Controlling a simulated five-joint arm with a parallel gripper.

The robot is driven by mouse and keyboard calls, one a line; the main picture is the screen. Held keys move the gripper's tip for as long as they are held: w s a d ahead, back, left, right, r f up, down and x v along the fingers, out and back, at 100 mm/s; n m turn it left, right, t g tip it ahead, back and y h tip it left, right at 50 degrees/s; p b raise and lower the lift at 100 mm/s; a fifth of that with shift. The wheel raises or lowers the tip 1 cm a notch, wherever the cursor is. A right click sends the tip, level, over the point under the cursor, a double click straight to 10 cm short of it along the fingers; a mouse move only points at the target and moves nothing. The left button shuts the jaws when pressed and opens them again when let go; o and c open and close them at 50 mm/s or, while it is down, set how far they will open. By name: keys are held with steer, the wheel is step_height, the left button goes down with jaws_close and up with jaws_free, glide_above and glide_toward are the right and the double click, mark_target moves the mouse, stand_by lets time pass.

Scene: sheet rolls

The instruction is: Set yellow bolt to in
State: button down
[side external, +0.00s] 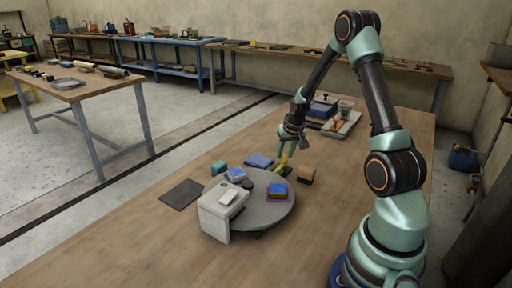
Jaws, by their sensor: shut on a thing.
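A small yellow piece (281,164), which I take for the yellow bolt, is just below my gripper, at the back right edge of a round grey turntable-like disc (270,215). My gripper (285,153) points down and is shut on this yellow piece. The fingers partly cover it, and it is too small to tell its exact position.
On the disc are a pale grey block-like housing (222,208), a blue block (237,174) and a blue block on a reddish base (277,191). A brown block (306,175), a teal block (219,167) and a dark mat (181,194) lie around it. The front table is clear.

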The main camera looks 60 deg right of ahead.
mark_target(280, 168)
steer(key=shift+w+a, duration=0.1)
steer(key=shift+a, duration=1.6)
steer(key=c, duration=0.5)
jaws_free()
steer(key=shift+c, duration=0.2)
steer(key=shift+d, duration=0.1)
steer(key=v, duration=1.2)
steer(key=s+a+r+n+y, duration=0.1)
steer(key=s+a+r+n, duration=0.1)
steer(key=a, duration=0.6)
steer(key=s+a+r+n+t+y, duration=0.1)
steer(key=a+r+n, duration=0.3)
steer(key=a, duration=0.5)
steer(key=s+a+r+n+t, duration=0.1)
steer(key=s+a+r+n, duration=0.1)
steer(key=a, duration=0.6)
steer(key=shift+s+a+r+n+y, duration=0.2)
steer(key=shift+s+r+n+y, duration=0.1)
steer(key=shift+r+n+y, duration=0.15)
